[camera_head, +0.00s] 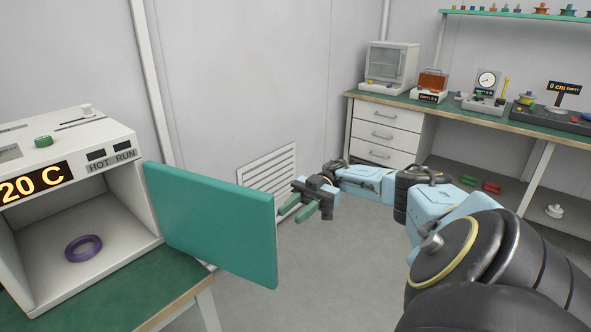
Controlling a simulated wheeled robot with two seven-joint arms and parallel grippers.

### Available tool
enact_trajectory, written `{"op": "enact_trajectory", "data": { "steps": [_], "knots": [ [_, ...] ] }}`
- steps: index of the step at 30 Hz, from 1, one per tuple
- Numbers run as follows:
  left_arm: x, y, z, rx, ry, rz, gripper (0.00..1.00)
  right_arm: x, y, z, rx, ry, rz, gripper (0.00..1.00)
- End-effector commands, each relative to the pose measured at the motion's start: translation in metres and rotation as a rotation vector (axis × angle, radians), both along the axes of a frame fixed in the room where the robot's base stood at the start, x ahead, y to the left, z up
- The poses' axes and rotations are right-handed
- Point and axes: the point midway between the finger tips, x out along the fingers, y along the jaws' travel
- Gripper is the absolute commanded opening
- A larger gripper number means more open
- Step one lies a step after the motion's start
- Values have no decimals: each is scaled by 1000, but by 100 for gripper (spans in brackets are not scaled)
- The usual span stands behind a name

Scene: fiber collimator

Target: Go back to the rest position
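My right arm reaches in from the lower right. Its gripper (299,208) hangs over the grey floor, just right of the teal door panel, with its two green fingers apart and nothing between them. My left gripper is out of the picture. A white oven-like box (108,146) stands on a green-topped table at the left, with a display that reads 20 C. Its teal door (212,222) stands open to the right. A purple ring (83,248) lies on the floor of the box.
A green workbench (455,112) with drawers (382,135) stands along the back right and carries a small glass-fronted cabinet (390,66), a gauge (487,82) and other devices. A shelf (520,14) hangs above it. The open door stands close to my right gripper. The floor in the middle is clear.

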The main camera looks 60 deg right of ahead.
Motion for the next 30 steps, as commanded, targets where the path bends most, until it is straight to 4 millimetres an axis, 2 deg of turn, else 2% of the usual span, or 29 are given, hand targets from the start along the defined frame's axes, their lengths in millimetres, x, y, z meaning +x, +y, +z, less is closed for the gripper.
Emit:
{"op": "enact_trajectory", "data": {
  "steps": [16,20,23,26,30],
  "knots": [
    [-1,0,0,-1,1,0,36,0,0,0,0,-1,-1,32],
    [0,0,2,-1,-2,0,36,10,7,-10,11,-18,-48,32],
    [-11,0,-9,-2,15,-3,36,30,21,-35,26,-56,-165,32],
    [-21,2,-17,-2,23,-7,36,56,37,-74,25,-96,-350,32],
    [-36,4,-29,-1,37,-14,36,81,52,-142,-33,-111,-642,32]
  ]
}}
